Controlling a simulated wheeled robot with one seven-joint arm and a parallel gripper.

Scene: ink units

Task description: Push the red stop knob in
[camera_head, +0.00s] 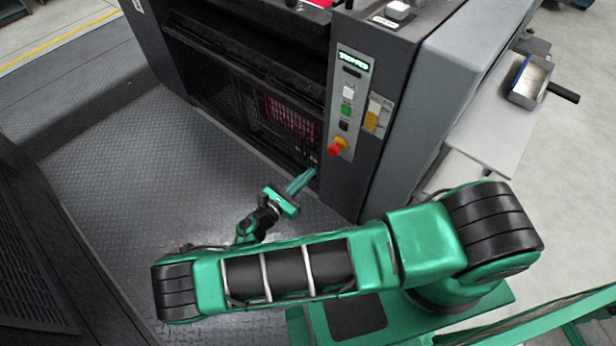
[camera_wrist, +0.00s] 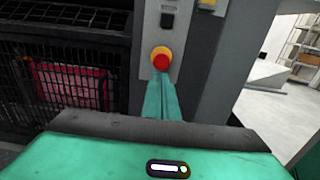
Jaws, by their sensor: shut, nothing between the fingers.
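The red stop knob (camera_head: 334,150) sits on a yellow base near the bottom of the grey control panel (camera_head: 347,99) on the dark machine's front. In the wrist view the red knob (camera_wrist: 161,62) shows just beyond my fingertips, close in line with them. My gripper (camera_head: 311,172) is shut and empty, its green fingers pointing at the machine, a little below and left of the knob in the head view. The closed fingers also show in the wrist view (camera_wrist: 160,84). I cannot tell for certain whether the tips touch the knob; in the head view a gap shows.
White, green and black buttons (camera_head: 347,109) sit above the knob. A yellow label (camera_head: 372,118) is to its right. Mesh guards (camera_head: 262,115) cover the opening to the left. A side table (camera_head: 492,125) holds a metal tray (camera_head: 528,82). The plate floor (camera_head: 150,170) at left is open.

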